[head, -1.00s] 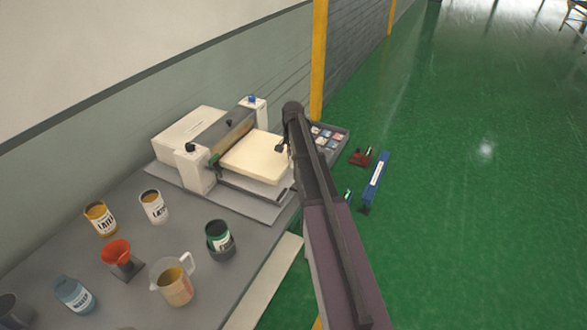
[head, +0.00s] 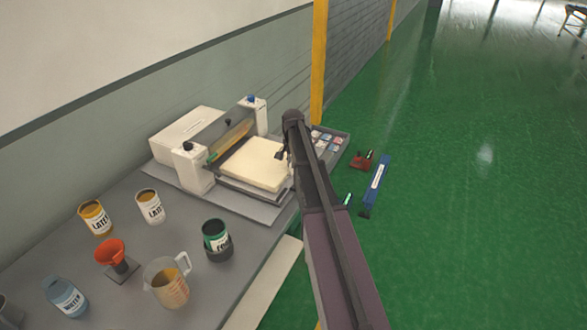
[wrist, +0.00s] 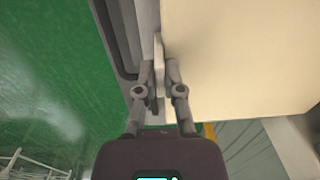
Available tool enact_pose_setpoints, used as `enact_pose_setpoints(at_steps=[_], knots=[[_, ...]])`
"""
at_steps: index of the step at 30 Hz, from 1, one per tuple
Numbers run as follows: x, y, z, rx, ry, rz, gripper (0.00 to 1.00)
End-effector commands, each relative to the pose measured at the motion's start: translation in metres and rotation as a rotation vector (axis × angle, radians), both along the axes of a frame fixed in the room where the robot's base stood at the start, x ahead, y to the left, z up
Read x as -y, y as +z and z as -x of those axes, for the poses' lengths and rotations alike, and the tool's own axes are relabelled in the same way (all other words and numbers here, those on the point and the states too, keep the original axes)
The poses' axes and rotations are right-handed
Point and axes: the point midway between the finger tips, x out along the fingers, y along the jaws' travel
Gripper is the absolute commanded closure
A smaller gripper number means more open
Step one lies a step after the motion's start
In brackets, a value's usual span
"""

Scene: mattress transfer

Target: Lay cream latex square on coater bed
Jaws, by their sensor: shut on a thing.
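The cream latex square (head: 254,163) is a thick flat slab over the coater bed (head: 244,191), in front of the roller. It covers most of the bed, and I cannot tell if it fully touches it. In the wrist view the cream square (wrist: 245,55) fills the upper right. My gripper (head: 282,154) is at the square's right edge. In the wrist view my gripper (wrist: 160,78) has its fingers close together at that edge, shut on the square.
The coater's white end blocks (head: 194,168) flank its roller (head: 230,140). A tray of small samples (head: 328,141) lies right of my arm.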

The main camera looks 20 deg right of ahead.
Motion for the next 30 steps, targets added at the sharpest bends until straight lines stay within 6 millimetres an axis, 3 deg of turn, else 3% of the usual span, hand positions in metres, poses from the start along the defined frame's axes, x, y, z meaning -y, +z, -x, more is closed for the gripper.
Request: enact_pose_setpoints(at_steps=[18,22,30], knots=[[-0.0001,-0.0093,-0.0001,0.000,0.000,0.000,1.00],[0.0000,-0.0082,-0.0001,0.000,0.000,0.000,0.57],[-0.0001,-0.0082,0.0000,0.000,0.000,0.000,0.55]])
